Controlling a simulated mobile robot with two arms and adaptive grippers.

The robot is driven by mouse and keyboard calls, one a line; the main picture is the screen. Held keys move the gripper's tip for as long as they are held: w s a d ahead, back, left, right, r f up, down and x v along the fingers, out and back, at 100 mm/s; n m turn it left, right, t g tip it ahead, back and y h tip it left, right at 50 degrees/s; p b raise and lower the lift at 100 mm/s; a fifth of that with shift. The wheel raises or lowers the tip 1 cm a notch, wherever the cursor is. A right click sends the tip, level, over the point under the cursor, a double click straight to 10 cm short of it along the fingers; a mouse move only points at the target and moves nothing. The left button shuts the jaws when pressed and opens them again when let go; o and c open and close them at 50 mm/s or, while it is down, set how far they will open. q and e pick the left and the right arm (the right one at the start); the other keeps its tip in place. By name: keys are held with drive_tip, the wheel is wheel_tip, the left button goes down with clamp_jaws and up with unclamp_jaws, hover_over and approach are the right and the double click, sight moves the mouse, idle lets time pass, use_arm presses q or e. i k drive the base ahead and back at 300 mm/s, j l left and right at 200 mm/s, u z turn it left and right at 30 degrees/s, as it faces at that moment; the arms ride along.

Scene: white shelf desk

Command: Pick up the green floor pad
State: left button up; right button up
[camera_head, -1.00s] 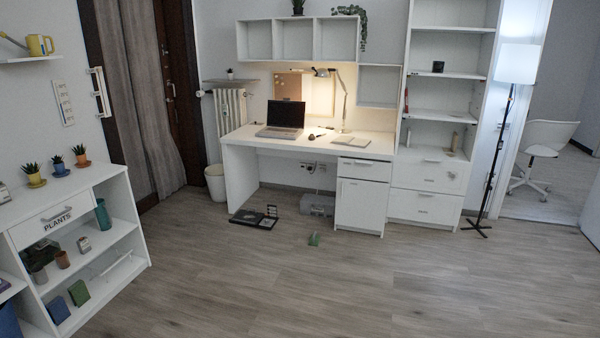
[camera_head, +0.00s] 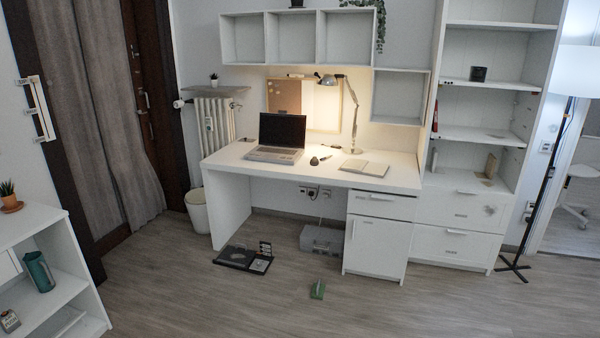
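The green floor pad (camera_head: 317,290) lies on the wooden floor in front of the desk, near the lower middle of the head view. It is small, with a lighter strip or handle-like part on top that is too small to make out clearly. It lies in front of and a little left of the white drawer cabinet, touching nothing that I can see. Neither of my grippers shows in the head view.
The white desk (camera_head: 225,215) carries a laptop, a lamp and a notebook. A black tray-like item (camera_head: 235,257) and a grey case (camera_head: 322,239) lie on the floor by it. A white shelf (camera_head: 85,305) stands at left, a floor lamp at right. The floor around the pad is clear.

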sight(318, 288)
drive_tip(key=i, duration=1.8)
